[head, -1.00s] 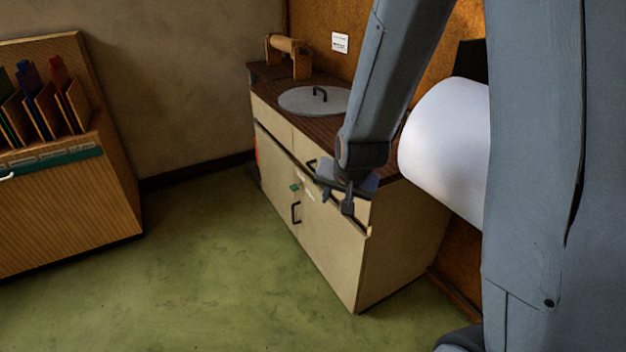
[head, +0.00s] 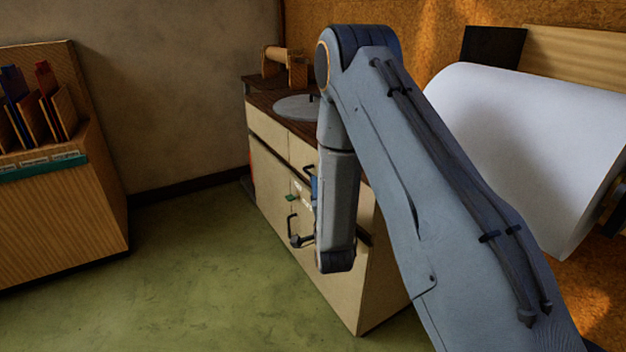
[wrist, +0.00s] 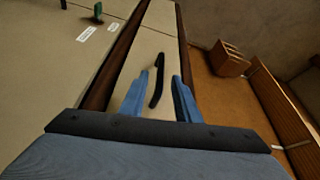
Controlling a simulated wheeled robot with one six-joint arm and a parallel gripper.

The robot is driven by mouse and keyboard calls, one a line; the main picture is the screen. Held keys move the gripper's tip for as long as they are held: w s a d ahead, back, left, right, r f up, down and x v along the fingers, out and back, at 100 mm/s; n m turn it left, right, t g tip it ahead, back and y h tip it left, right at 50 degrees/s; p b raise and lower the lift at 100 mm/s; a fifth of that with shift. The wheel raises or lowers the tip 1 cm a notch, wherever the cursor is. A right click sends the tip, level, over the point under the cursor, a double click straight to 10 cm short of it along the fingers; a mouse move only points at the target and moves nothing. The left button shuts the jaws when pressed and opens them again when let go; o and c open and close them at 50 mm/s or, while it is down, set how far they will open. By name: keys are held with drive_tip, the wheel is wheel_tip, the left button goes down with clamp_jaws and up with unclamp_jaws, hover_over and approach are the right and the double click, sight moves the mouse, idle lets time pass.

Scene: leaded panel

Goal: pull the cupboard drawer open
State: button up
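The cupboard (head: 278,178) is beige with a dark top. Its drawer front (wrist: 148,52) fills the middle of the wrist view as a pale strip between dark edges. The black bar handle (wrist: 155,80) on it appears between the two blue fingers of my gripper (wrist: 168,72). The fingers are apart, and I see no contact with the handle. The drawer handle also shows in the head view (head: 309,168), just left of my forearm, which hides much of my gripper and the drawer's right part. I see no clear opening at the drawer.
A door handle (head: 292,225) and a green tag (head: 291,198) are on the cupboard front below. A round grey lid (head: 293,106) lies on the top. A large white roll (head: 540,140) is at right. A wooden file rack (head: 60,220) stands at left, with clear green floor between.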

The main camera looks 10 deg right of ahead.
drive_tip(key=w, duration=0.7)
drive_tip(key=shift+w+d+r, duration=0.3)
clamp_jaws()
